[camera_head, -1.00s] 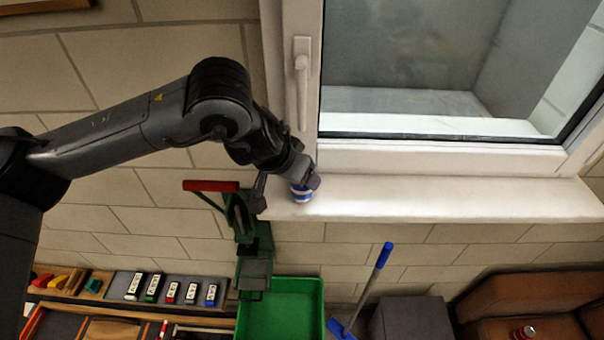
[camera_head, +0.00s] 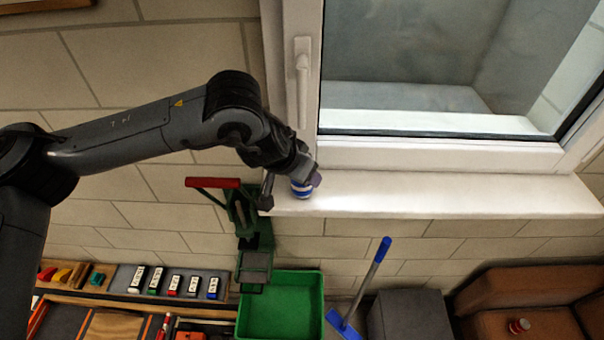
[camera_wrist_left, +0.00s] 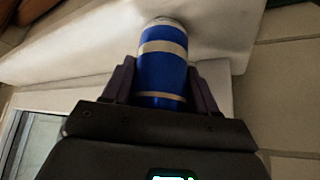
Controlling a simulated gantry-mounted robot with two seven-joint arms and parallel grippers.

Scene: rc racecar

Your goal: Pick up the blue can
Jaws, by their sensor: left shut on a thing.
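The blue can (camera_head: 301,188), with pale bands, is at the left end of the white window sill (camera_head: 430,197). My left gripper (camera_head: 294,190) is at the can, with part of it covering the can's upper side in the head view. In the left wrist view the blue can (camera_wrist_left: 162,68) lies between the two fingers of my left gripper (camera_wrist_left: 161,85), which are shut on it. Whether the can still touches the sill cannot be told. My right gripper does not show in any view.
A green press with a red handle (camera_head: 213,183) stands just left of the sill. Below are a green bin (camera_head: 281,305), a blue-handled tool (camera_head: 377,262) and a brown seat (camera_head: 530,290) with a red can (camera_head: 519,326). The window (camera_head: 430,90) rises behind the sill, which is clear to the right.

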